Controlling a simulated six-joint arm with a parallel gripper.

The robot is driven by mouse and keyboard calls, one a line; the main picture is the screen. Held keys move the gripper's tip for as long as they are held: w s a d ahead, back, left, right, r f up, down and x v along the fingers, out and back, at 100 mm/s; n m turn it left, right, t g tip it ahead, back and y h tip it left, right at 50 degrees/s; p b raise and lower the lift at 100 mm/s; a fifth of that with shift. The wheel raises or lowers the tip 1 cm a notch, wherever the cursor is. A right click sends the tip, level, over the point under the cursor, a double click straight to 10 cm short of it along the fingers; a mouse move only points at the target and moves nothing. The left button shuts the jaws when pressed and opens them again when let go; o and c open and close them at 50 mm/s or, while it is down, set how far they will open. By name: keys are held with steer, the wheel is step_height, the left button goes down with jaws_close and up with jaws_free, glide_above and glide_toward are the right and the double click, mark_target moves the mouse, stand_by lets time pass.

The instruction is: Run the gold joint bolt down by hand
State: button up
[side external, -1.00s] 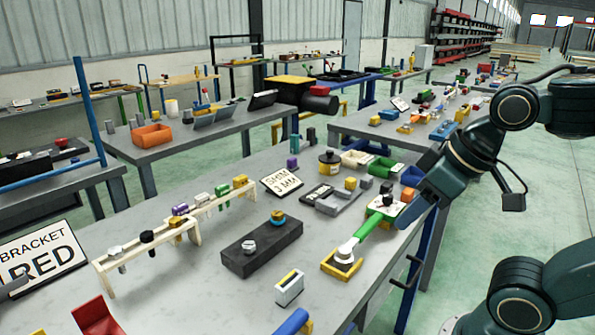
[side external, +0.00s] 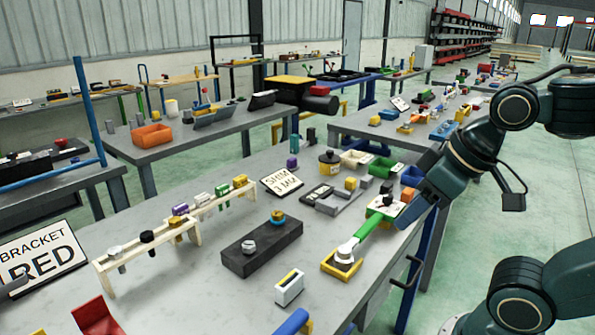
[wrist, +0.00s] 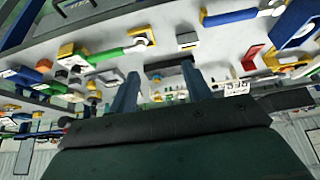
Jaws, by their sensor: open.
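A black block (side external: 262,247) lies on the grey bench in the side view. How deep the gold bolt sits cannot be told. My gripper (wrist: 160,88) is open with nothing between its fingers. In the wrist view the black block (wrist: 168,66) shows beyond and between the fingers, well apart from them. In the side view my gripper is at the bench's right edge, right of the block, its fingertips hard to make out.
A green-handled wrench (side external: 373,225) lies with its head over a yellow tray (side external: 341,265), right of the block. A wooden rack (side external: 180,228) holding several bolts stands left of it. A white box (side external: 289,288) sits in front. A "SHIM" sign (side external: 282,182) stands behind.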

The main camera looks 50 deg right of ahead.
steer(key=w+r+n+g, duration=0.2)
steer(key=w+r+n, duration=0.3)
steer(key=w, duration=0.4)
steer(key=n+g, duration=0.4)
steer(key=n, duration=0.9)
glide_above(277, 213)
step_height(277, 213, down, 9)
steer(key=shift+d, duration=0.1)
steer(key=shift+f, duration=0.15)
step_height(277, 213, down, 14)
steer(key=shift+r, duration=0.25)
